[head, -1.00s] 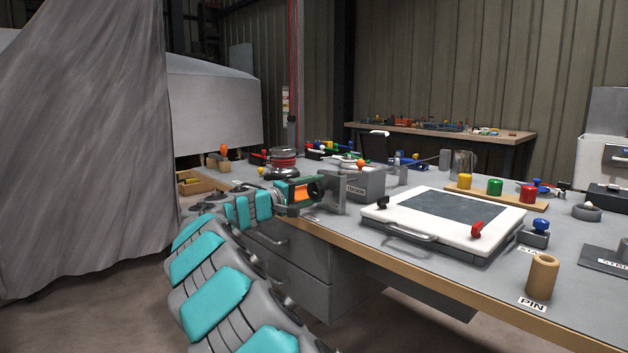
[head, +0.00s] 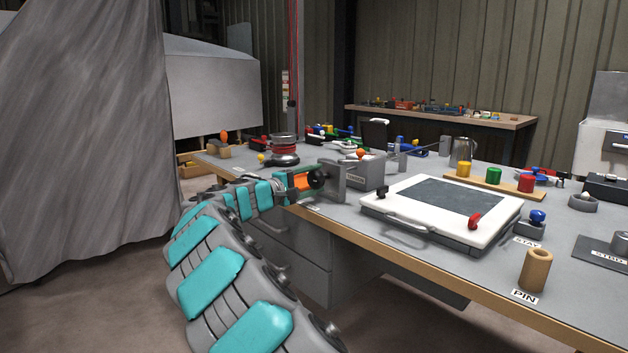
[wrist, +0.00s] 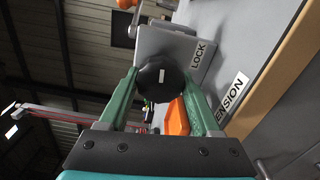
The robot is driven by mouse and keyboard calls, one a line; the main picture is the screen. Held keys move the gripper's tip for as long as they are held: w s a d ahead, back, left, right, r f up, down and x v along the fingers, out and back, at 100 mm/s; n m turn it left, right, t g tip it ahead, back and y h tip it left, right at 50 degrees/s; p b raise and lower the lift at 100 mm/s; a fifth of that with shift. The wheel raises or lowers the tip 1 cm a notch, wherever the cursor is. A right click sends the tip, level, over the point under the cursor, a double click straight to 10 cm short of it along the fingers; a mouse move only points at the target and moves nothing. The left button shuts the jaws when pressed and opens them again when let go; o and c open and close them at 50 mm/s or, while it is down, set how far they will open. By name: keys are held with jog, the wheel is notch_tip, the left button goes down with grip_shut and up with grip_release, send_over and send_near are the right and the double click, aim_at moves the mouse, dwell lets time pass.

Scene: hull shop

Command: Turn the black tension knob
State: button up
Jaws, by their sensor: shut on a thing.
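The black tension knob (wrist: 160,78) sits between the two green fingers of my gripper (wrist: 161,72) in the wrist view. It is round, with a short white mark on its face. My gripper is shut on it. In the head view, the knob (head: 317,178) shows at the front of a grey bracket (head: 337,183) by the bench's near edge, with my gripper (head: 304,181) at its left side. The bracket, a grey plate (wrist: 180,45) in the wrist view, stands behind the knob. A TENSION label (wrist: 232,94), partly covered, lies on the bench.
A grey box (head: 368,172) with an orange knob (head: 360,154) stands just behind the bracket. A white-topped case (head: 400,205) with a handle lies to the right. A red-banded winch-like drum (head: 284,148) stands behind my gripper. Drawers (head: 285,255) are below the bench edge.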

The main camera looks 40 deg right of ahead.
jog(key=o, duration=1.3)
jog(key=shift+o, duration=0.2)
jog(key=a+b, duration=0.1)
jog(key=a, duration=0.7)
jog(key=shift+s, duration=0.25)
jog(key=shift+s+d, duration=0.1)
